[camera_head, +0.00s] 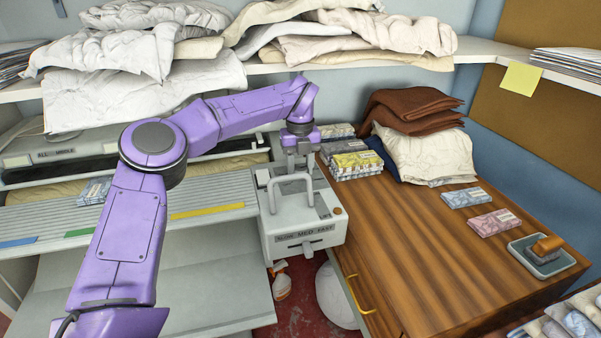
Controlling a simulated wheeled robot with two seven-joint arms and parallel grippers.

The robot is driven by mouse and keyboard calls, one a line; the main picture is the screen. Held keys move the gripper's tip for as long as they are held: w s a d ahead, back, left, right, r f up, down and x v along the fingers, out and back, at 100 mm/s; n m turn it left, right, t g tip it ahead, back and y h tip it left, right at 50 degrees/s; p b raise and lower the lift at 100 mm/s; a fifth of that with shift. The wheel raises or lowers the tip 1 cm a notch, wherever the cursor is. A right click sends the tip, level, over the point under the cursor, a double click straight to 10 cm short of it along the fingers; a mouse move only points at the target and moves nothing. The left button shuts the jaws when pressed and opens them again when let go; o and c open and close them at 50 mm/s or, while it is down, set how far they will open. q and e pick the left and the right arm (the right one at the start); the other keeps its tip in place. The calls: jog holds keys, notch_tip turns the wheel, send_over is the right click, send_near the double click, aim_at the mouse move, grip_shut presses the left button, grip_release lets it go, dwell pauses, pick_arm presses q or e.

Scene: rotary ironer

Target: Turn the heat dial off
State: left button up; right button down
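The rotary ironer (215,190) spans the left and middle, with a pale control box (305,228) at its right end. The box has a grey loop handle on top, a front label that seems to read SLOW MED FAST with a lever slot below it, and a small orange-brown round spot at its right corner. I cannot make out the heat dial for certain; the gripper may hide it. My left gripper (298,162) points down over the back of the box top, behind the handle. Its fingers are too small to tell their gap or any contact. My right gripper is out of view.
A wooden cabinet (430,255) stands right of the box, with wrapped packs, folded brown cloths (410,108) and a small tray (545,262) on it. A shelf (370,60) with piled white linen runs above the arm. A white round object (335,298) is below, beside the cabinet.

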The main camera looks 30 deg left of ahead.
pick_arm(q)
jog(key=shift+a+n+b, duration=0.1)
jog(key=shift+n+b, duration=0.95)
jog(key=shift+n, duration=0.55)
jog(key=shift+r+n, duration=0.1)
jog(key=shift+n, duration=0.2)
jog(key=o, duration=1.1)
jog(key=shift+c, duration=0.2)
jog(key=shift+r, duration=0.4)
jog(key=s+d+r+b, duration=0.3)
jog(key=s+d+r, duration=0.4)
jog(key=s+r, duration=0.5)
jog(key=shift+d+b, duration=0.2)
jog(key=shift+b, duration=0.1)
